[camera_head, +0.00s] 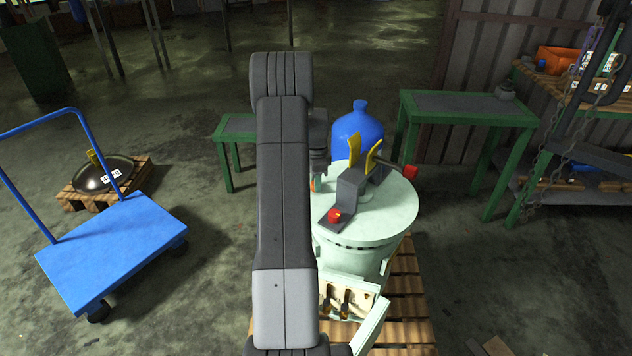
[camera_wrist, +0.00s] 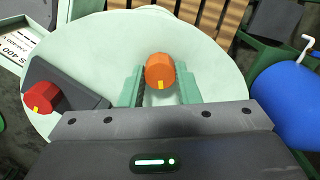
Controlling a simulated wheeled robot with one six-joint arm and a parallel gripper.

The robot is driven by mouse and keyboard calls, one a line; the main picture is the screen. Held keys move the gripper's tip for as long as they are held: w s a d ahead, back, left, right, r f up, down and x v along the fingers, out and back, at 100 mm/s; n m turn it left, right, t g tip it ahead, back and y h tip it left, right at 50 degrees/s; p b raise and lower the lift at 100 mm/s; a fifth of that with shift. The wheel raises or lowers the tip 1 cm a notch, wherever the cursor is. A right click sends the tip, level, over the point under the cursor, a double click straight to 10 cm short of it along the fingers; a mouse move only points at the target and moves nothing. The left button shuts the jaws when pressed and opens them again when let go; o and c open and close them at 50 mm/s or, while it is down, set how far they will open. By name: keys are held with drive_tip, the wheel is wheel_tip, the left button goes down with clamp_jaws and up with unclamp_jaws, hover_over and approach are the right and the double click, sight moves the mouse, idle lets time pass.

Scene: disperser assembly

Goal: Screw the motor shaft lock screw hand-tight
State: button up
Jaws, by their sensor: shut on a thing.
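An orange screw head with a yellow mark (camera_wrist: 159,69) sits between the two green fingers of my gripper (camera_wrist: 161,80) in the wrist view. The fingers are shut on its sides. The pale green round lid (camera_wrist: 222,78) lies beneath; the screw's lower end is hidden. A red screw head with a yellow mark (camera_wrist: 40,97) stands to the left on a dark grey bracket (camera_wrist: 75,95), apart from my gripper. In the head view, the bracket (camera_head: 350,188) and red screw (camera_head: 335,215) are on the vessel lid (camera_head: 385,215). My arm hides most of my gripper there.
Another red knob (camera_head: 410,172) projects at the bracket's right, near yellow plates (camera_head: 373,155). A blue bottle (camera_head: 358,128) stands behind the vessel. Green tables (camera_head: 465,105) stand behind.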

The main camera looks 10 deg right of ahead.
drive_tip(key=m, duration=0.4)
drive_tip(key=shift+m, duration=0.3)
drive_tip(key=m, duration=0.4)
drive_tip(key=shift+r+b, duration=0.1)
drive_tip(key=shift+b, duration=0.2)
drive_tip(key=shift+m, duration=0.3)
drive_tip(key=o, duration=1)
drive_tip(key=shift+c, duration=0.2)
wheel_tip(320, 180, up, 14)
